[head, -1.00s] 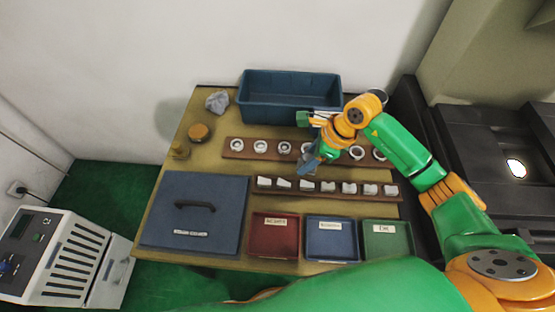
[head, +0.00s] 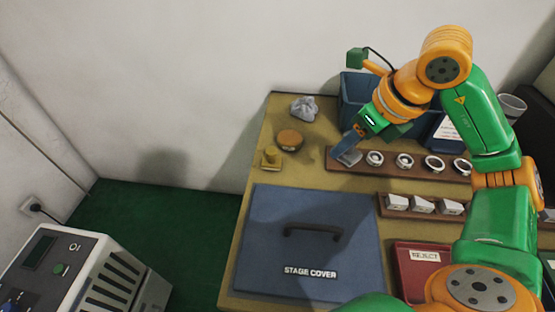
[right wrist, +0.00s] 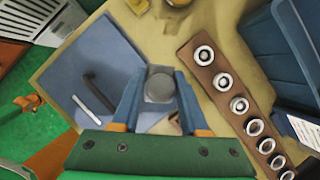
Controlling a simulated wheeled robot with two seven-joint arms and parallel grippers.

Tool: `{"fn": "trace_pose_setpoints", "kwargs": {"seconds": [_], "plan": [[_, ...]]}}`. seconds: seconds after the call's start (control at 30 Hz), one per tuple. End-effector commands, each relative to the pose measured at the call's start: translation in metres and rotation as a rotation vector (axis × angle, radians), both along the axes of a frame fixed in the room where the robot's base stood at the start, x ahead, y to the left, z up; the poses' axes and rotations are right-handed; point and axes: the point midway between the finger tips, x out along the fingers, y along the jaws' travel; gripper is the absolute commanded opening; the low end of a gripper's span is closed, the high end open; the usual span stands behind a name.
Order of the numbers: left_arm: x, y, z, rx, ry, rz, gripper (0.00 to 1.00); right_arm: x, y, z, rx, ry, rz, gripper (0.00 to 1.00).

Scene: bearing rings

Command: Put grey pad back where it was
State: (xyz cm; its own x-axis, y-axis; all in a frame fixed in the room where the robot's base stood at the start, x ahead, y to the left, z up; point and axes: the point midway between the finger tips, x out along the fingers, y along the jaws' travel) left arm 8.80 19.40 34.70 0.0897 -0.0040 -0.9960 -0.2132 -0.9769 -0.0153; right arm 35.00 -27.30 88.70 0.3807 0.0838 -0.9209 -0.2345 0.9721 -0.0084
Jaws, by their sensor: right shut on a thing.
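My right gripper (head: 349,153) is shut on the grey pad (head: 350,157), a small grey block. In the right wrist view the pad (right wrist: 158,86) shows between the two blue fingers, with a round grey face on it. The gripper and pad are over the left end of the brown ring rack (head: 392,170); I cannot tell the exact height above the table. White and grey rings, such as this ring (head: 375,158), sit in a row on that rack, to the right of the pad. My left gripper does not show.
The blue stage cover (head: 308,265) with a dark handle lies at the front left. A round brown-topped pot (head: 289,140), a yellow block (head: 271,158) and a crumpled grey cloth (head: 303,108) are at the back left. A blue bin (head: 355,90) stands behind; a red reject tray (head: 420,275) is in front.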

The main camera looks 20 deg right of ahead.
Motion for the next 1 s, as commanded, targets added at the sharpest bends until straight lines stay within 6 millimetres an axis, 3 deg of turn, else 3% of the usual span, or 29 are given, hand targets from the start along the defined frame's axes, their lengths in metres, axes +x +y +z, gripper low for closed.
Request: {"fn": "trace_pose_setpoints", "kwargs": {"seconds": [0.3,0.5,0.63,0.8,1.0], "plan": [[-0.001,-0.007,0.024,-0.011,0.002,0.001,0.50,0.089,-0.008,-0.039,0.007,0.009,-0.002,0.00],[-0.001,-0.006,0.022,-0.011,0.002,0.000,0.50,0.123,-0.013,-0.084,0.005,0.003,-0.002,0.00],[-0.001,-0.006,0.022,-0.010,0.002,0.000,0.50,0.134,-0.015,-0.098,0.002,0.004,-0.001,0.00],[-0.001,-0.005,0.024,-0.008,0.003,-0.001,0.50,0.133,-0.016,-0.126,0.001,0.003,-0.001,0.00],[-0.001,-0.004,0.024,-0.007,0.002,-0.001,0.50,0.133,-0.016,-0.128,0.000,0.001,-0.001,0.00]]}}
